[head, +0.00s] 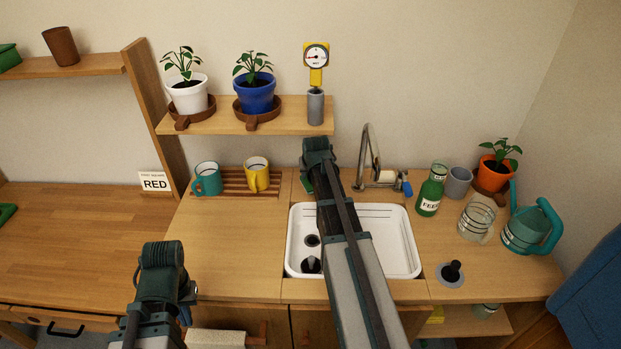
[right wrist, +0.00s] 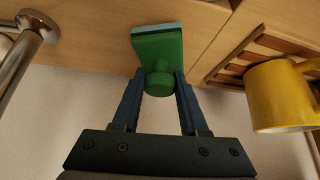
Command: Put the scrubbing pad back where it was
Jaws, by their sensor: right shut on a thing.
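The scrubbing pad (right wrist: 158,50) is green with a round knob and a pale strip along its far edge. My right gripper (right wrist: 160,80) is shut on the knob in the right wrist view. The pad is at the counter behind the sink, between the tap and the yellow mug; I cannot tell whether it touches the wood. In the head view my right arm hides most of it, and only a green bit (head: 307,185) shows. My left gripper (head: 185,314) is low at the left, in front of the counter, and its jaws are mostly hidden.
The yellow mug (head: 256,174) and a teal mug (head: 207,179) stand on a slatted rack left of the pad. The tap (head: 371,160) is to the right. The white sink (head: 400,250) lies under my right arm. A shelf (head: 225,123) with potted plants hangs above.

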